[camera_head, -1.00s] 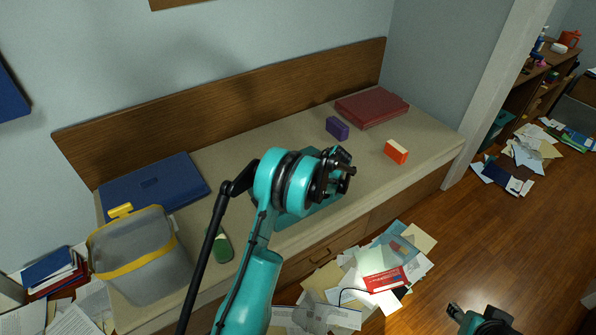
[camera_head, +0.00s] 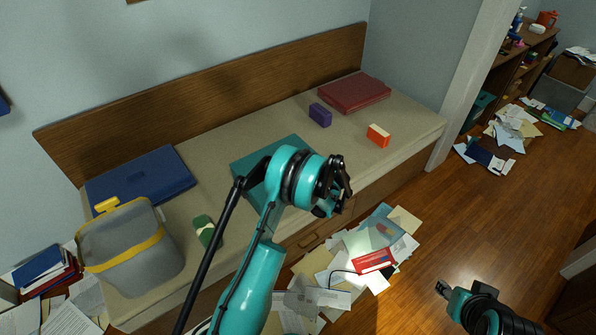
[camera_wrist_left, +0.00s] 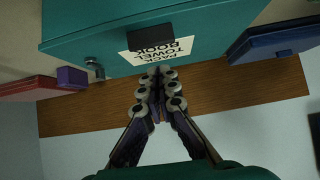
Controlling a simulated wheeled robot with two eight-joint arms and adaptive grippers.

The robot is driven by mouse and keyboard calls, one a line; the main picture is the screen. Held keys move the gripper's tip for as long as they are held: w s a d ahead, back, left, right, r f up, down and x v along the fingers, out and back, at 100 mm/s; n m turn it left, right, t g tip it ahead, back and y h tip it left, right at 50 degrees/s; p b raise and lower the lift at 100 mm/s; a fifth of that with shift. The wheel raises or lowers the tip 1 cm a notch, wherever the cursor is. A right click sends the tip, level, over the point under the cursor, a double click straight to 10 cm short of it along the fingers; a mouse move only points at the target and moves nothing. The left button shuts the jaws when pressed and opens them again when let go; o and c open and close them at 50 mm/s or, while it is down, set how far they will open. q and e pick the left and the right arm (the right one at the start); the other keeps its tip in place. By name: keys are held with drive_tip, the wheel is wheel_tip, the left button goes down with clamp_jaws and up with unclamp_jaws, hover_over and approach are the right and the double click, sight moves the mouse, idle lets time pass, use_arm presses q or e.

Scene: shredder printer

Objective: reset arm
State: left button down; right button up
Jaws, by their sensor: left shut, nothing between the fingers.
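My left gripper (camera_head: 338,198) is in front of the bench, at the end of my teal arm. In the left wrist view its fingers (camera_wrist_left: 158,78) are together and empty. A teal box (camera_head: 250,165) lies on the bench behind my left arm, which hides part of it.
On the bench (camera_head: 290,115) are a blue case (camera_head: 140,178), a purple block (camera_head: 320,115), an orange block (camera_head: 378,135), a red folder (camera_head: 353,93), a green item (camera_head: 204,230) and a grey bin (camera_head: 130,245).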

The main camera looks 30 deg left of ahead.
use_arm(q)
drive_tip(key=s+d+f+p, duration=0.1)
drive_tip(key=s+d+f, duration=0.2)
drive_tip(key=d, duration=0.3)
drive_tip(key=s+d+r+m+h, duration=0.25)
drive_tip(key=s+r, duration=0.25)
drive_tip(key=r, duration=0.6)
drive_tip(key=s+d+r+m+h, duration=0.2)
drive_tip(key=s+r+m, duration=0.25)
drive_tip(key=r, duration=0.65)
drive_tip(key=s+d+r+m+t+h, duration=0.1)
drive_tip(key=s+d+r+m+h, duration=0.1)
drive_tip(key=s, duration=0.8)
drive_tip(key=s+d+r+m+t+h, duration=0.1)
drive_tip(key=s+d+r+m+h, duration=0.1)
drive_tip(key=s, duration=0.9)
drive_tip(key=shift+d+r+m+h, duration=0.35)
drive_tip(key=shift+d+r+m, duration=0.25)
drive_tip(key=shift+d, duration=0.55)
